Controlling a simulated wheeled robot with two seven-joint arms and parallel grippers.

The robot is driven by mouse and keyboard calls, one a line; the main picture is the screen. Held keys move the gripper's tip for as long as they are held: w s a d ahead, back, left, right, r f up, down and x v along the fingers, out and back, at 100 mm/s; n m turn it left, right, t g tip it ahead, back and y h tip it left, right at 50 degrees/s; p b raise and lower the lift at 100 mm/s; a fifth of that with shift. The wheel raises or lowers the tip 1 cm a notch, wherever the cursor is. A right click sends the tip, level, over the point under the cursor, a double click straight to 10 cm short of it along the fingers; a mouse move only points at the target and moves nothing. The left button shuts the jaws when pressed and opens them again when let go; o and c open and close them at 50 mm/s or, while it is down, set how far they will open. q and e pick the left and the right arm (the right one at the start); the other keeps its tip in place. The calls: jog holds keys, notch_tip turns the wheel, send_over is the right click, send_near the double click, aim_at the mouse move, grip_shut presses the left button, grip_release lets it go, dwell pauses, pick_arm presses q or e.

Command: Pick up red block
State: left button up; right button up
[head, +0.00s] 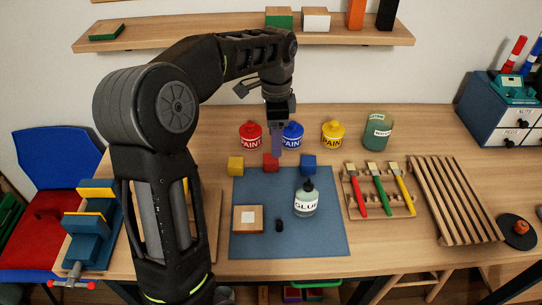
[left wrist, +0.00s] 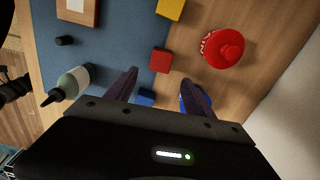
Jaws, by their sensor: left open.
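The red block (head: 270,164) sits at the back edge of the blue mat (head: 330,232), between a yellow block (head: 235,166) and a blue block (head: 308,165). My left gripper (head: 276,148) is above and just behind the red block in the head view, fingers pointing down. In the left wrist view the red block (left wrist: 160,60) shows just past the fingertips, in line with the gap of the open, empty left gripper (left wrist: 158,77). The block is apart from the fingers as far as I can see. My right gripper is in neither view.
A glue bottle (head: 306,200) and a wooden block with a white top (head: 247,219) are on the mat. A brush rack (head: 352,208) stands right of it.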

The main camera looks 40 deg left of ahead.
pick_arm(q)
jog(key=shift+f, duration=1.35)
jog(key=shift+f+p, duration=0.45)
jog(key=shift+f, duration=2.15)
jog(key=shift+s, duration=0.1)
jog(key=shift+c, duration=0.5)
grip_shut()
jog(key=shift+r, duration=0.1)
notch_tip(320, 180, up, 10)
jog(key=shift+f, duration=0.1)
